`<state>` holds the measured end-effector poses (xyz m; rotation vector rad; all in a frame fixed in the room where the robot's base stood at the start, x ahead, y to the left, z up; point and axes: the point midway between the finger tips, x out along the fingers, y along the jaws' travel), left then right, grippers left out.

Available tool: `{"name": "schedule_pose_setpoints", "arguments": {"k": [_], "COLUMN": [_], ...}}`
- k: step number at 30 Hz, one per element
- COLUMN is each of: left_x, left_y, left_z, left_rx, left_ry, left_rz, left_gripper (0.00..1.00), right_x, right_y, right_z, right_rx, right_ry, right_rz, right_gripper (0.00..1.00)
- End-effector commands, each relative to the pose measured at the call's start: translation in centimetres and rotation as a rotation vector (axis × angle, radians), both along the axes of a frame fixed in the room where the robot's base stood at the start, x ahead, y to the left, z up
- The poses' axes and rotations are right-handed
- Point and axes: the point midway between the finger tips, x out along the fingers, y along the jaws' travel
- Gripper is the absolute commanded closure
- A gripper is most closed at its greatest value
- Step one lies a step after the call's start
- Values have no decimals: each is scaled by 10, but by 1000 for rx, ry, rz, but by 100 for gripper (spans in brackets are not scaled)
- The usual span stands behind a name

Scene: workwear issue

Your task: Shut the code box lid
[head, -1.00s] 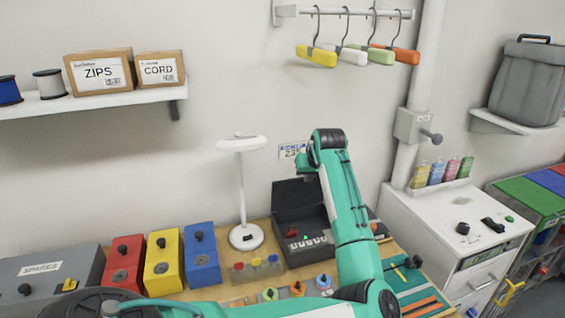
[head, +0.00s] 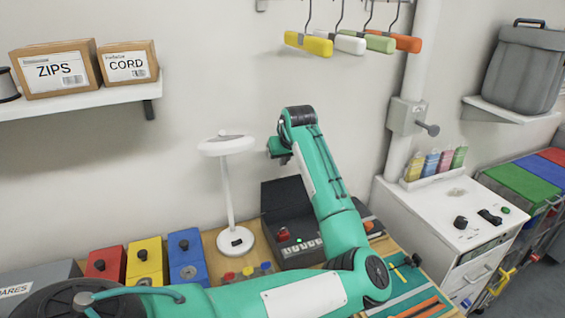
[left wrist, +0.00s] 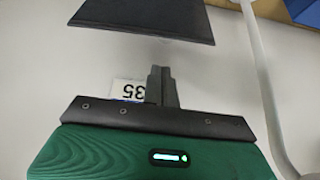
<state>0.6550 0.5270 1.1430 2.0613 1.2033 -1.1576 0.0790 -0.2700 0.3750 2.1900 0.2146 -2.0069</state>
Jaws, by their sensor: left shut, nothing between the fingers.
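The code box (head: 300,256) is a dark grey box at the back of the bench, with a red part and a row of pale tabs on its front. Its lid (head: 278,196) stands open, upright at the back, partly hidden by my left arm. My left gripper (head: 276,151) is above the lid's top edge, in front of the wall and apart from the lid. In the left wrist view the fingers (left wrist: 160,88) are shut and empty. A dark panel, which looks like the lid (left wrist: 145,18), shows beyond them with a gap between. My right gripper is out of view.
A white lamp (head: 226,185) stands just left of the box. Red, yellow and blue boxes (head: 187,260) line the bench further left. Hangers (head: 352,44) hang above, and a white cabinet (head: 440,215) stands at right. The wall space above the lid is open.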

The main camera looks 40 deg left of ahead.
Motion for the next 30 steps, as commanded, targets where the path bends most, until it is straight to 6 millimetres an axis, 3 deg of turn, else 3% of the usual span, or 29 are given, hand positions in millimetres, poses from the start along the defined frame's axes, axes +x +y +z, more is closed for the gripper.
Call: {"name": "schedule_pose_setpoints", "arguments": {"k": [9, 15, 30], "left_x": [14, 20, 20], "left_y": [27, 36, 39], "left_z": [-48, -66, -72], "left_rx": [0, 0, 4], "left_ry": [4, 2, -1], "left_rz": [0, -1, 0], "left_gripper": [100, 100, 100], "right_x": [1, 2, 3], "right_y": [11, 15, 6], "right_z": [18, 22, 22], "right_rx": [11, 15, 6], "right_ry": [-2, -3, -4], "right_rz": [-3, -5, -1], "right_gripper": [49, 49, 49]}}
